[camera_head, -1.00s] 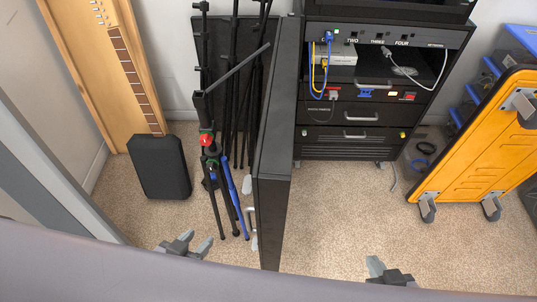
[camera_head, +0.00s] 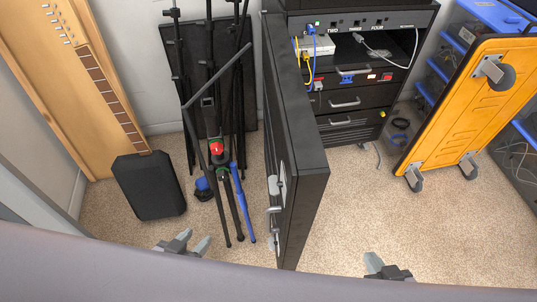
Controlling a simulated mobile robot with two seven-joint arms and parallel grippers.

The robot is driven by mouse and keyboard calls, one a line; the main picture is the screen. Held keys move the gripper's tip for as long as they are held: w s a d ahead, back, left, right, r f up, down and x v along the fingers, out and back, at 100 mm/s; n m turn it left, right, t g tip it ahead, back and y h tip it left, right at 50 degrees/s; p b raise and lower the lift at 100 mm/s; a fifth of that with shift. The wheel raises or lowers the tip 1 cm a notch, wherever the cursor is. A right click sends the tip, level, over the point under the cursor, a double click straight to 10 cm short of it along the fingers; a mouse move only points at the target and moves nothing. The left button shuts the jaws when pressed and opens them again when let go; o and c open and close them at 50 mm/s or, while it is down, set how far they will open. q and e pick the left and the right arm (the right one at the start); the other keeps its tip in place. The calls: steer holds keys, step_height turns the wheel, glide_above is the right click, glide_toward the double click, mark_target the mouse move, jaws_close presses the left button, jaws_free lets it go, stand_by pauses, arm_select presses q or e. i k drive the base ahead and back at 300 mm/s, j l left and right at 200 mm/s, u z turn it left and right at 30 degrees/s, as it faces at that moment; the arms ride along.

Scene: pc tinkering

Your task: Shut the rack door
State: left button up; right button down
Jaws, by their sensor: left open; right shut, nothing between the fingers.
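The black rack door (camera_head: 307,150) stands wide open, swung out toward me from the left side of the black rack (camera_head: 352,100). A silver handle (camera_head: 275,218) shows on its left face. The rack's front is uncovered, showing its shelf and drawers. My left gripper (camera_head: 190,244) is open and empty, low in the view, left of the door and apart from it. My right gripper (camera_head: 376,264) is shut and empty, low in the view, right of the door and apart from it.
Black stands with a blue leg (camera_head: 240,200) are left of the door, near a black case (camera_head: 148,185). An orange wheeled panel (camera_head: 470,105) stands at the right. Carpet (camera_head: 370,205) in front of the rack is clear. Cables (camera_head: 311,60) hang at the rack's upper shelf.

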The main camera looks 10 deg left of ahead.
mark_target(294, 152)
steer(key=k+j+z, duration=0.15)
steer(key=j, duration=0.25)
steer(key=j+z, duration=0.1)
steer(key=j, duration=0.3)
steer(key=k+j+z, duration=0.15)
steer(key=j, duration=0.2)
